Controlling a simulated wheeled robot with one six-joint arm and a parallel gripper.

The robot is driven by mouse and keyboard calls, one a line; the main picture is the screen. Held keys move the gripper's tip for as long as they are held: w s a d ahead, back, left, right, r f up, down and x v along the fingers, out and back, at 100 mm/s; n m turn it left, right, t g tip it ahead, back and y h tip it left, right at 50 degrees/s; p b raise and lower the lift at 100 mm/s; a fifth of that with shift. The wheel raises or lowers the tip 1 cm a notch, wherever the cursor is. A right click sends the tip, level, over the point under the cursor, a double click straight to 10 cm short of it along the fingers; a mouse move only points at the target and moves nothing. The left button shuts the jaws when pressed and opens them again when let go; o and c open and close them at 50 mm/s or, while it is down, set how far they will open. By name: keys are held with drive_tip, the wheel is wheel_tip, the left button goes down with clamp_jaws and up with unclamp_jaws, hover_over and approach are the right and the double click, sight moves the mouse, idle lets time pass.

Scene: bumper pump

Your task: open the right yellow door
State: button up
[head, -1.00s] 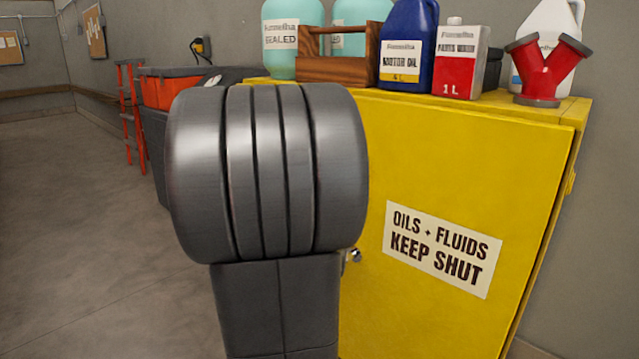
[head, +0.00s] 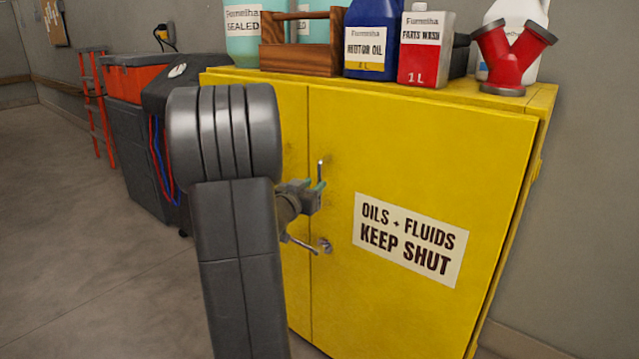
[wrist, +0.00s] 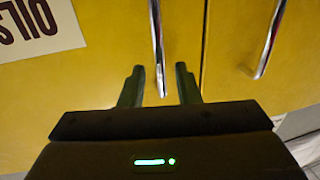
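The right yellow door (head: 420,150) of the cabinet is shut and carries a white "OILS + FLUIDS KEEP SHUT" sign (head: 410,240). Its upright silver handle (head: 320,170) is by the seam between the doors; it also shows in the wrist view (wrist: 156,40). My gripper (head: 318,187) is at this handle. In the wrist view my gripper (wrist: 160,85) is open, with one finger on each side of the handle's end and gaps visible. Whether a finger touches the handle or door I cannot tell. My arm hides much of the left door (head: 290,100).
A second silver handle (wrist: 268,40) is on the left door in the wrist view. Bottles, a wooden caddy (head: 300,58) and a red Y-pipe (head: 510,55) stand on the cabinet. A dark cart (head: 140,150) stands left; open floor lies beyond.

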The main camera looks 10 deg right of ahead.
sight(319, 181)
drive_tip(key=shift+x, duration=2.15)
drive_tip(key=shift+c, duration=0.4)
clamp_jaws()
